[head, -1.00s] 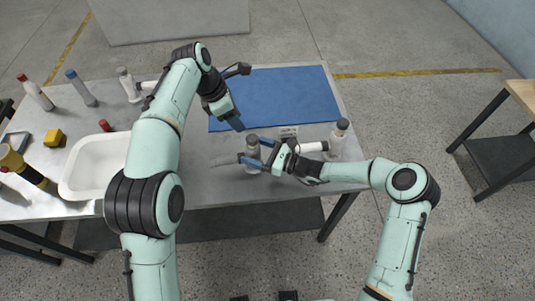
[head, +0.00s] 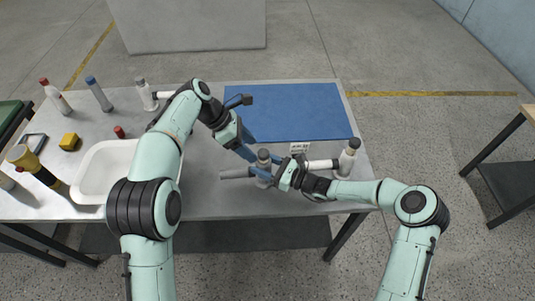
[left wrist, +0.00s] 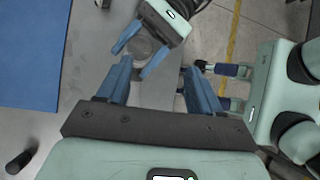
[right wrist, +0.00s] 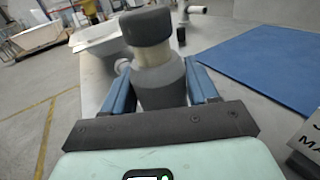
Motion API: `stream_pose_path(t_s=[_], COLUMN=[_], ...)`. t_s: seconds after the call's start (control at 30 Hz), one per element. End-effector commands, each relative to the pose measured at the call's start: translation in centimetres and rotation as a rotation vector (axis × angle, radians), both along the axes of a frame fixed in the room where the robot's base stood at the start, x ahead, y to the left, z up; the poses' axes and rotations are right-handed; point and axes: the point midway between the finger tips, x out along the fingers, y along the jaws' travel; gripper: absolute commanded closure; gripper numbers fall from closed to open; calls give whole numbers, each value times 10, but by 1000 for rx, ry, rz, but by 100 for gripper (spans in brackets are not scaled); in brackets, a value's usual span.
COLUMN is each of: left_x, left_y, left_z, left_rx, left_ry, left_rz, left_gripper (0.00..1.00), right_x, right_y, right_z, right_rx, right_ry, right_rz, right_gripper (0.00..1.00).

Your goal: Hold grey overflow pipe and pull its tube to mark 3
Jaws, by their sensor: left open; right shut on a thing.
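The grey overflow pipe (head: 264,160) stands upright at the front of the table, with a dark grey cap on top. My right gripper (head: 268,171) is shut on its body; in the right wrist view the grey pipe (right wrist: 160,82) fills the space between the blue fingers. A pale tube section shows under its cap (right wrist: 145,24). My left gripper (head: 248,150) is open and empty, just beyond and above the pipe. In the left wrist view the pipe's round top (left wrist: 143,45) lies ahead of the open fingers (left wrist: 152,78). Any mark numbers are too small to read.
A second grey-capped pipe (head: 347,160) stands at the right edge. A blue mat (head: 290,112) covers the back right, with a small label sign (head: 299,147) before it.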

Motion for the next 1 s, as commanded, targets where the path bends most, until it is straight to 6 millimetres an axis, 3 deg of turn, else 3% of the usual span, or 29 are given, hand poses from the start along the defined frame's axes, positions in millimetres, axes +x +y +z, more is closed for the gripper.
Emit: stream_pose_path(t_s=[0.03,0.2,0.4,0.6,0.7,0.83,1.0], left_x=[-4,-15,-12,-7,-6,-2,6], left_y=[7,15,35,53,53,39,7], left_z=[-14,-40,-55,-62,-64,-64,-64], left_rx=[-99,-490,-811,-928,-944,-946,-946], left_ry=[24,-5,-143,-252,-269,-273,-271], left_rz=[-18,-21,135,268,293,294,291], left_gripper=[35,35,35,35,35,35,35], right_x=[0,0,0,0,0,0,0], right_y=[0,0,0,0,0,0,0], right_z=[0,0,0,0,0,0,0], right_rx=[0,0,0,0,0,0,0], right_ry=[0,0,1,1,1,1,1], right_rz=[0,0,0,0,0,0,0], right_gripper=[77,77,77,77,77,77,77])
